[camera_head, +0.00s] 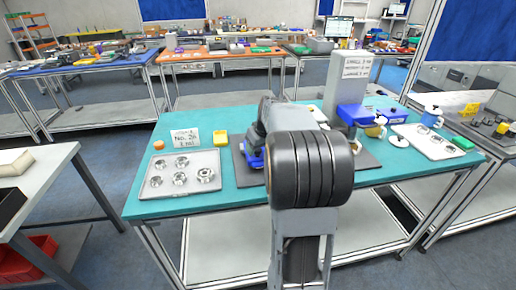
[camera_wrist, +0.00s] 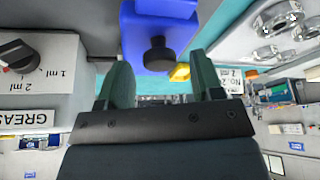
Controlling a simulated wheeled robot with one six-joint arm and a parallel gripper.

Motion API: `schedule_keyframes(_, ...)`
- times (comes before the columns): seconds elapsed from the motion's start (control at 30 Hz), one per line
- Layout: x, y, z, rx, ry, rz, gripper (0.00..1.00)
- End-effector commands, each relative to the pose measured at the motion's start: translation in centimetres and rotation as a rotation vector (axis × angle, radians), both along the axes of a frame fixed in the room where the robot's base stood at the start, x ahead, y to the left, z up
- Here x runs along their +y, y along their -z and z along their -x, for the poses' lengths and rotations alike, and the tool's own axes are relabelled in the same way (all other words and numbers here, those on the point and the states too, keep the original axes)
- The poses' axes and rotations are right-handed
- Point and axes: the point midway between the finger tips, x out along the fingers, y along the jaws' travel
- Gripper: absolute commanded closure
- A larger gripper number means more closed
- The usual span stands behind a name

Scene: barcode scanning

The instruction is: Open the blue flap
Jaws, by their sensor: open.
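A blue part (camera_wrist: 158,22), which looks like the flap, is at the top of the wrist view. A black knob (camera_wrist: 158,56) sticks out from it. My gripper (camera_wrist: 160,62) has its two dark green fingers apart, with the knob between and slightly beyond them in the picture. No contact is visible, and I cannot tell the depth gap. The fingers hold nothing. In the head view a blue thing (camera_head: 252,158) shows left of my arm on the dark mat; my arm hides much of that area, including the gripper's fingertips.
A grey unit with a black dial (camera_wrist: 18,56) and a grease label is close on the left in the wrist view.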

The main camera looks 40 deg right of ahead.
Motion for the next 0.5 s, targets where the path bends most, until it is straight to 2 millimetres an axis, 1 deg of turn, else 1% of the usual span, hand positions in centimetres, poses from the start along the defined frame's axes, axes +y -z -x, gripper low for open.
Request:
schedule_keyframes(0.13, 0.01, 0.61, -0.22, 0.001, 0.0, -0.001, 0.4)
schedule_keyframes(0.43, -0.01, 0.68, -0.27, 0.0, 0.0, 0.0, 0.4)
schedule_keyframes(0.5, 0.0, 0.68, -0.26, 0.0, 0.0, 0.0, 0.46)
